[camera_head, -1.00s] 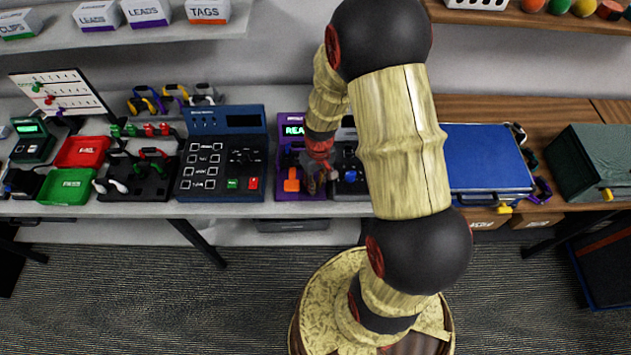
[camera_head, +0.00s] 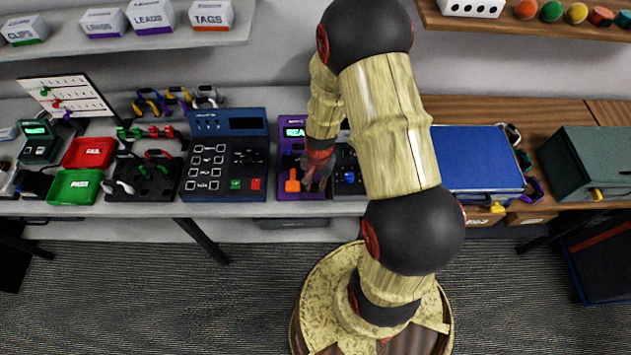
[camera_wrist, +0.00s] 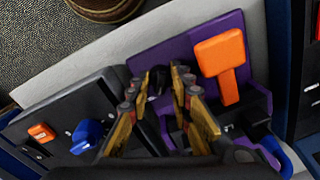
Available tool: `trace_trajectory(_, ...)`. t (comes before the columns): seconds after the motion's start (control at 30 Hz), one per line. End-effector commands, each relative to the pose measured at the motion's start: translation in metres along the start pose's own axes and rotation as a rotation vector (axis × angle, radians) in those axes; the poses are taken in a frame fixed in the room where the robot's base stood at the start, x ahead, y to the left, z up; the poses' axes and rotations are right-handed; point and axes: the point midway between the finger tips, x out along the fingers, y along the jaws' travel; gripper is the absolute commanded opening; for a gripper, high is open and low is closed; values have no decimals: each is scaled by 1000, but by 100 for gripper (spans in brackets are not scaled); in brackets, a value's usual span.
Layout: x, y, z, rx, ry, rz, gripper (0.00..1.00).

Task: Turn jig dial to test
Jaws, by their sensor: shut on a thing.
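The purple jig (camera_head: 303,195) stands on the bench with a green-lit display at its back, and an orange lever (camera_head: 293,181) rises from its left side. My gripper (camera_head: 318,182) is low at the jig's right side. In the wrist view my gripper (camera_wrist: 160,82) has its fingers around a small dark part on the purple jig (camera_wrist: 178,52), beside the orange lever (camera_wrist: 222,62). This part looks like the dial; the fingers hide most of it, so I cannot read its setting.
A black unit with a blue knob (camera_head: 349,177) adjoins the jig on the right. A blue tester (camera_head: 222,196) with buttons stands to the left. A blue case (camera_head: 480,160) lies farther right. Red (camera_head: 88,153) and green trays (camera_head: 74,187) are at the far left.

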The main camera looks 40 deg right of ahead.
Motion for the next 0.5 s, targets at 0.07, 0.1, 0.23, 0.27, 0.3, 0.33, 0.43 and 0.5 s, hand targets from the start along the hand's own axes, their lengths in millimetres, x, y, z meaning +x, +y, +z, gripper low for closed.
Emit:
trace_trajectory(0.07,-2,-1,0,51,3,0,0)
trace_trajectory(0.1,-2,-1,0,75,4,0,0)
trace_trajectory(0.23,-2,-1,0,140,9,-1,0)
trace_trajectory(0.27,-2,-1,0,153,9,-1,0)
trace_trajectory(0.3,-2,-1,0,167,10,-1,0)
trace_trajectory(0.33,-2,-1,0,176,10,-1,0)
trace_trajectory(0.43,-1,-1,0,201,11,-1,0)
trace_trajectory(0.5,-1,-1,0,213,12,-1,0)
